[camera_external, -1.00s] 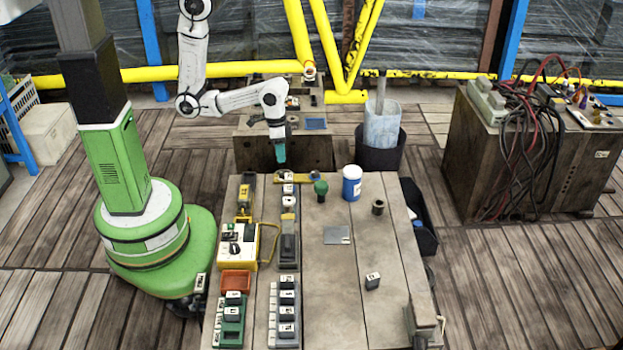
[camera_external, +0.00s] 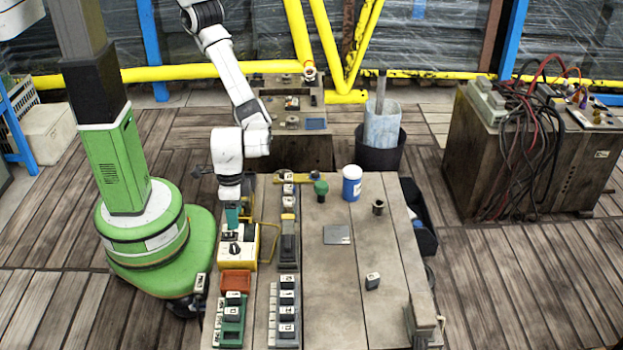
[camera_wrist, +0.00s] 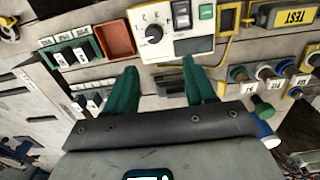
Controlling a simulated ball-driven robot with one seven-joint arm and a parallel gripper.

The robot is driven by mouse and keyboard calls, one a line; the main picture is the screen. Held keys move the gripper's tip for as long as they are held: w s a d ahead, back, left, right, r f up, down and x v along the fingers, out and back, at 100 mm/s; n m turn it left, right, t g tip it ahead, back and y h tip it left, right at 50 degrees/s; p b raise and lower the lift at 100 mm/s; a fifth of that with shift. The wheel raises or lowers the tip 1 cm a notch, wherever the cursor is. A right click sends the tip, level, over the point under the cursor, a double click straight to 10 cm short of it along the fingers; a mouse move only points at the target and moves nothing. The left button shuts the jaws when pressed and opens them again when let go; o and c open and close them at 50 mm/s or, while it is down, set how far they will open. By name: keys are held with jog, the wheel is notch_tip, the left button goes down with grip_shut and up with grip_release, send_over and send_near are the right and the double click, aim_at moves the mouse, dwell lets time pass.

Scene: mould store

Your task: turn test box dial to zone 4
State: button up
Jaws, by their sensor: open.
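The test box (camera_external: 240,247) is a yellow-edged box with a white face, standing on the left side of the bench. Its round black dial (camera_external: 234,249) shows on the front part of the face. In the wrist view the dial (camera_wrist: 153,33) sits at the left of the white panel (camera_wrist: 188,45), with numerals printed around it. The numeral it points to is too small to read surely. My gripper (camera_external: 232,222) points down at the back edge of the box. In the wrist view my gripper's green fingers (camera_wrist: 158,80) are apart with nothing between them, short of the dial.
An orange tray (camera_external: 236,281) and a green rack (camera_external: 229,320) stand in front of the box. A yellow cable loop (camera_external: 268,240) and a row of dark modules (camera_external: 288,248) lie to its right.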

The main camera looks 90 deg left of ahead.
aim_at(234, 246)
jog(key=f, duration=0.3)
jog(key=s+f, duration=0.1)
jog(key=f, duration=0.2)
jog(key=d+f, duration=0.1)
jog(key=f, duration=0.3)
jog(key=shift+s, duration=0.15)
jog(key=shift+c, duration=0.5)
grip_shut()
